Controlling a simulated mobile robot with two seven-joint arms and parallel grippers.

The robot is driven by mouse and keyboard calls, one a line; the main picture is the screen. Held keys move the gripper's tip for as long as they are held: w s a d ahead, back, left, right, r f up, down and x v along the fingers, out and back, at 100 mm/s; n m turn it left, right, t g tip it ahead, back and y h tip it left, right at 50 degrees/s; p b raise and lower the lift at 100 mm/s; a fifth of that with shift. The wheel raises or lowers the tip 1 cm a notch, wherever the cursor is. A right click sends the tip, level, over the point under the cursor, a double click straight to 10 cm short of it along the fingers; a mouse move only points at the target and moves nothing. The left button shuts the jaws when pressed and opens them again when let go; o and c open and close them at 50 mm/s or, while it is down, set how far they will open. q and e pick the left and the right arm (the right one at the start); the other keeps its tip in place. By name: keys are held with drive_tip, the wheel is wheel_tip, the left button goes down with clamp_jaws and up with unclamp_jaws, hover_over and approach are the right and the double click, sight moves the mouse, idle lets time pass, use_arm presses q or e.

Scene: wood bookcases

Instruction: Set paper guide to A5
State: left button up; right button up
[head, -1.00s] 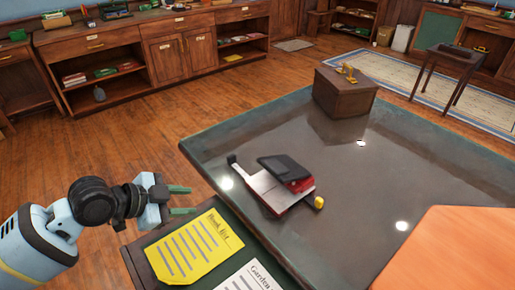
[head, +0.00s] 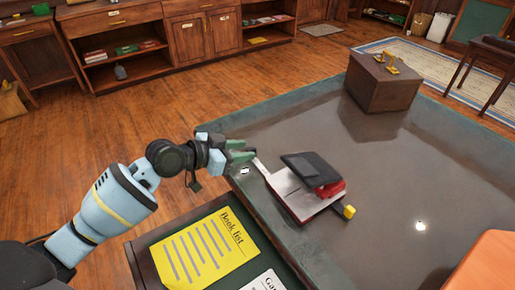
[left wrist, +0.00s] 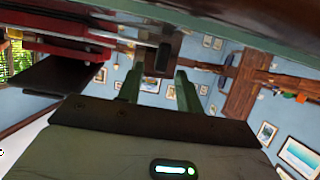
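The hole punch (head: 318,178), with a black lever, red body and pale base plate, sits on the dark glossy table. A yellow knob (head: 348,211) is at its right corner. Its thin paper guide (head: 262,168) sticks out at the left toward my left gripper (head: 247,151). In the left wrist view the guide's dark end block (left wrist: 158,58) shows in line with the gap between my two green fingers (left wrist: 158,88). The fingers are apart, with nothing clamped between them. In the head view the gripper hides the end block. I cannot read any size marks. My right gripper is not in view.
A yellow book list (head: 208,248) and a white sheet (head: 265,281) lie on a green-topped surface in front. A wooden box (head: 382,82) with a brass item stands at the table's back. An orange surface (head: 488,262) is at the lower right. The table's middle is clear.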

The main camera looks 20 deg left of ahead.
sight(248, 149)
use_arm(q)
drive_tip(key=shift+x, duration=2.7)
drive_tip(key=shift+c, duration=0.2)
clamp_jaws()
